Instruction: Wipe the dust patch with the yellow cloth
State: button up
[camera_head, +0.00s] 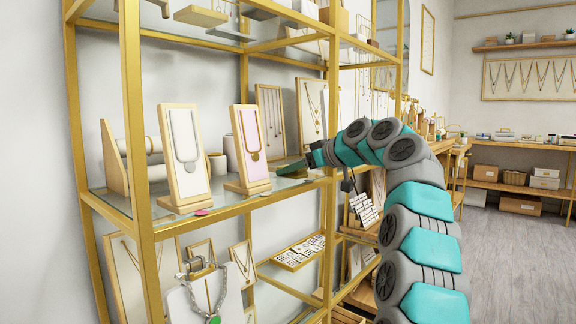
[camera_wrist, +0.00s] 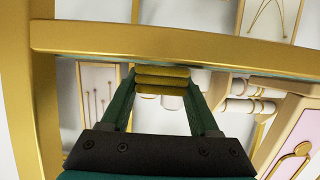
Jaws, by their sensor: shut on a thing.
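My gripper (camera_head: 287,170) reaches in over the glass shelf from the right, beside the brass post and to the right of the pink necklace stand. In the wrist view my gripper (camera_wrist: 162,82) is shut on the folded yellow cloth (camera_wrist: 162,79), held between the fingertips. The cloth is too small to make out in the head view, and I cannot tell whether it touches the shelf. I cannot make out the dust patch in either view.
A white necklace stand (camera_head: 184,150) and a pink necklace stand (camera_head: 247,140) stand on the glass shelf. A small red-pink item (camera_head: 203,212) lies at its front edge. The brass post (camera_head: 333,130) is close to my arm. Open floor (camera_head: 515,260) lies at right.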

jog(key=shift+w+d+p, duration=1.1)
jog(key=shift+w+p, duration=0.3)
jog(key=shift+p, duration=0.05)
jog(key=shift+s+a+b, duration=0.1)
jog(key=shift+b, duration=0.25)
